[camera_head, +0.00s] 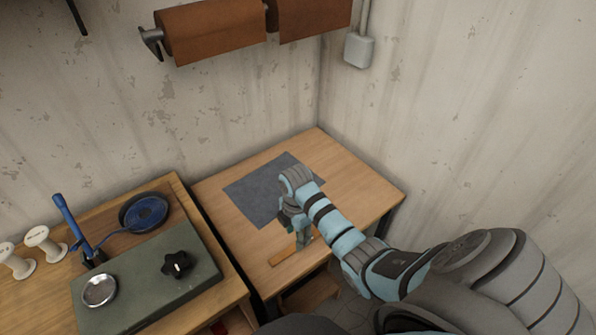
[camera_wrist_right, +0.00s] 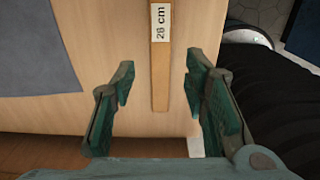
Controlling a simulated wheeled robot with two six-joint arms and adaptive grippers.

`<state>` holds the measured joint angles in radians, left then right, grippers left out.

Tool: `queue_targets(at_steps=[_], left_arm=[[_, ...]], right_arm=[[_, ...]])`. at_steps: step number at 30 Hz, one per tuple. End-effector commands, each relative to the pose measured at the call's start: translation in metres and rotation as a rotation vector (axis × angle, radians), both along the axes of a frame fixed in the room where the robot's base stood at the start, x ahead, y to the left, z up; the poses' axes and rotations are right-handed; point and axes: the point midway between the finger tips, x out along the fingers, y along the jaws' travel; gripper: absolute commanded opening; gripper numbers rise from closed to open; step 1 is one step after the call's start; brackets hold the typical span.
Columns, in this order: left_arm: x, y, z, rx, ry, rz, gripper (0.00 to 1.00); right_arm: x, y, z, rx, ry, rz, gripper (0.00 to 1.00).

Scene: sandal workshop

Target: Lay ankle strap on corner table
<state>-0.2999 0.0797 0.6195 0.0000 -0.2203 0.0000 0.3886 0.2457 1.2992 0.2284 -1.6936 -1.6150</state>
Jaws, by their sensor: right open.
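The ankle strap, a flat tan strip with a white "28 cm" label, lies on the corner table (camera_head: 345,185) near its front edge. It shows in the head view (camera_head: 285,255) and in the right wrist view (camera_wrist_right: 160,75). My right gripper (camera_head: 303,240) is just above it. In the right wrist view, its open fingers (camera_wrist_right: 158,85) stand on either side of the strap's near end, with gaps on both sides. Nothing is held. My left gripper is not in view.
A dark grey mat (camera_head: 262,190) lies on the corner table. The left bench holds a green board (camera_head: 140,280), a black star knob (camera_head: 176,263), a metal dish (camera_head: 99,290), a blue-handled tool (camera_head: 72,222) and white spools (camera_head: 43,240). The table's right rear is clear.

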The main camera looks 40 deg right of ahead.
Motion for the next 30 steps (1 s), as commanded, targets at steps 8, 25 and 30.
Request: queue_targets(at_steps=[8,25,30], left_arm=[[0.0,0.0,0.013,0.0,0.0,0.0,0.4],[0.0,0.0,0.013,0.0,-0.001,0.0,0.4],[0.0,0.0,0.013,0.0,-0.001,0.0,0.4]], right_arm=[[0.001,0.0,0.071,0.0,-0.003,0.0,0.41],[0.0,0.0,0.08,0.0,0.0,0.0,0.41],[-0.016,0.006,0.066,-0.012,-0.017,-0.097,0.41]])
